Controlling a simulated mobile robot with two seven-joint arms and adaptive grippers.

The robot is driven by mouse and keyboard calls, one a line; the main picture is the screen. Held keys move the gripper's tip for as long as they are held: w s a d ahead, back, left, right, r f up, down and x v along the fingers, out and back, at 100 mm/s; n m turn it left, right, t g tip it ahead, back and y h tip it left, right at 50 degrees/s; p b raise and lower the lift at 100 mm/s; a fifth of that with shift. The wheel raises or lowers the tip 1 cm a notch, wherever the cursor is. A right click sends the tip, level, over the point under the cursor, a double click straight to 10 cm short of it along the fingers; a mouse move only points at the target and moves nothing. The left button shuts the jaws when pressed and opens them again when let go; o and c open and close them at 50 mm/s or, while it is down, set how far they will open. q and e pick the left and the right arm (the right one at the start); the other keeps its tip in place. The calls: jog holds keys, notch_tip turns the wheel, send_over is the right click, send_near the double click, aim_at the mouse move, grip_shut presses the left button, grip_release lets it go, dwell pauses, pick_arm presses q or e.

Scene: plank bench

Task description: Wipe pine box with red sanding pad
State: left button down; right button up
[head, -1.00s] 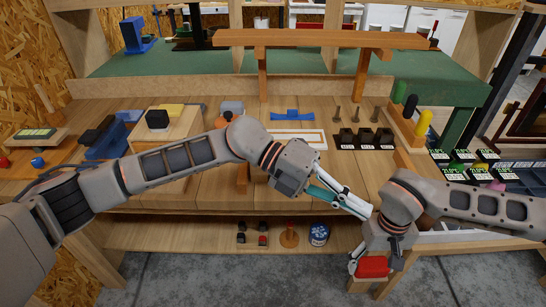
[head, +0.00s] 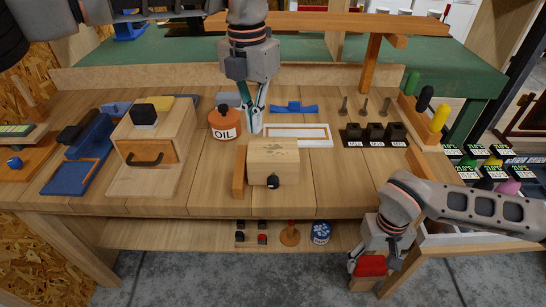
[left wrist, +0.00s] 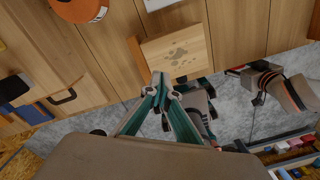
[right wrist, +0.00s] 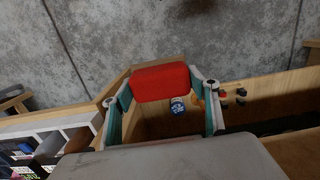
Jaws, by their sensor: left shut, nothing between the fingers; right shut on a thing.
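The pine box (head: 273,172) sits near the front edge of the plank bench, with a dark paw-print mark on its top. The box's marked top also shows in the left wrist view (left wrist: 180,52). My left gripper (head: 256,126) is shut and empty, above the bench behind the box in the head view. Its fingertips show together in the left wrist view (left wrist: 163,84). My right gripper (head: 368,268) is shut on the red sanding pad (right wrist: 160,82), low in front of the bench, right of the box. The pad also shows in the head view (head: 371,265).
An orange oil can (head: 224,122) and a white framed tray (head: 298,135) stand behind the box. A wooden block (head: 239,172) is at its left. Black labelled holders (head: 375,136) are at the right rear. The bench right of the box is clear.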

aim_at(253, 149)
pick_arm(q)
jog(key=shift+w+a+r, duration=0.25)
jog(key=shift+w+a, duration=0.1)
jog(key=shift+a, duration=0.05)
pick_arm(e)
jog(key=shift+f, duration=0.15)
pick_arm(q)
jog(key=shift+f+b, duration=1.6)
jog(key=shift+f, duration=0.85)
pick_arm(e)
jog(key=shift+g, duration=0.4)
jog(key=shift+s+f, duration=0.25)
jog(key=shift+f, duration=0.65)
jog(key=shift+s+f, duration=0.3)
jog(key=shift+f, duration=0.65)
jog(key=shift+s+f, duration=0.25)
jog(key=shift+f, duration=0.65)
pick_arm(q)
jog(key=shift+r, duration=0.1)
pick_arm(e)
jog(key=shift+r, duration=0.1)
pick_arm(q)
jog(key=shift+f, duration=0.85)
